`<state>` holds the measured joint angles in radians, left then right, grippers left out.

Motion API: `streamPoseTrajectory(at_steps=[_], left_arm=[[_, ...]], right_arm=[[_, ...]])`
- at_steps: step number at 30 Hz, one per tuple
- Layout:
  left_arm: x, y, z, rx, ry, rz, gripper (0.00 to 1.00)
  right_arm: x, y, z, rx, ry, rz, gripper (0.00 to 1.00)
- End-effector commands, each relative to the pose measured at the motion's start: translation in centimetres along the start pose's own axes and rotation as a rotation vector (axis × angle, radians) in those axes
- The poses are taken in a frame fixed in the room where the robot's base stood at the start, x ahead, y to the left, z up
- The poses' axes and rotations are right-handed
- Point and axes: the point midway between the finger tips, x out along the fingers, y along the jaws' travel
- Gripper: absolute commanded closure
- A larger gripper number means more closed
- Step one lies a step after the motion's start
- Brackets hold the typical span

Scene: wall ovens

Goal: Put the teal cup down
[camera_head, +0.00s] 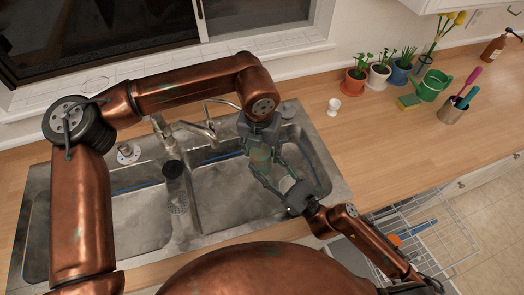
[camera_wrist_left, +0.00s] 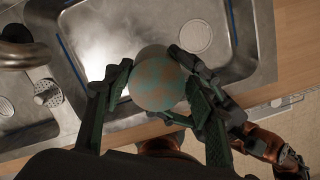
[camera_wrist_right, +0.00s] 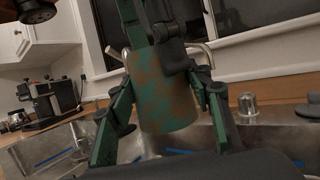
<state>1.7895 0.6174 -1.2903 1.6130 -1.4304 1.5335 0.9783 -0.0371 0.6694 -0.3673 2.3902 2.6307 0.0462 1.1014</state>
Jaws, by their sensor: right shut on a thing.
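The teal cup (camera_wrist_right: 162,95), teal mottled with rusty brown, is held up over the right sink basin. In the head view the cup (camera_head: 261,156) is partly hidden by both grippers. My right gripper (camera_wrist_right: 162,100) is shut on its sides. My left gripper (camera_wrist_left: 150,62) reaches down from above, one finger on each side of the cup (camera_wrist_left: 157,80), very close to it. The picture does not settle whether the left fingers press on it. The cup's bottom is clear of the basin floor in the right wrist view.
The double sink (camera_head: 115,192) has a faucet (camera_head: 200,130) behind it. A dark-topped clear bottle (camera_head: 176,190) stands by the divider. Potted plants (camera_head: 380,72), a white egg cup (camera_head: 333,106) and a utensil holder (camera_head: 451,112) stand on the counter. An open dishwasher rack (camera_head: 425,225) is at lower right.

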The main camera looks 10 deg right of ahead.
Motion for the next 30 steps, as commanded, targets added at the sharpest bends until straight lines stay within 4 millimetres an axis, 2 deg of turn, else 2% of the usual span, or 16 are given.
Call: streamPoseTrajectory(at_steps=[2,10,11,19,30], left_arm=[[-0.03,-0.22,-0.05,0.003,0.000,-0.005,0.59],[-0.06,-0.49,-0.13,0.006,0.001,-0.010,0.78],[-0.08,-0.52,-0.14,0.006,0.001,-0.011,0.78],[-0.06,-0.33,-0.08,0.004,0.000,-0.007,0.78],[-0.04,-0.19,-0.04,0.002,0.000,-0.004,0.78]], right_arm=[[0.03,0.08,0.06,0.001,-0.001,0.002,0.78],[0.07,0.17,0.11,0.002,-0.003,0.004,0.78],[0.08,0.18,0.12,0.002,-0.003,0.004,0.53],[0.05,0.12,0.08,0.001,-0.002,0.003,0.34],[-0.38,0.04,-0.01,0.002,0.000,0.000,0.33]])
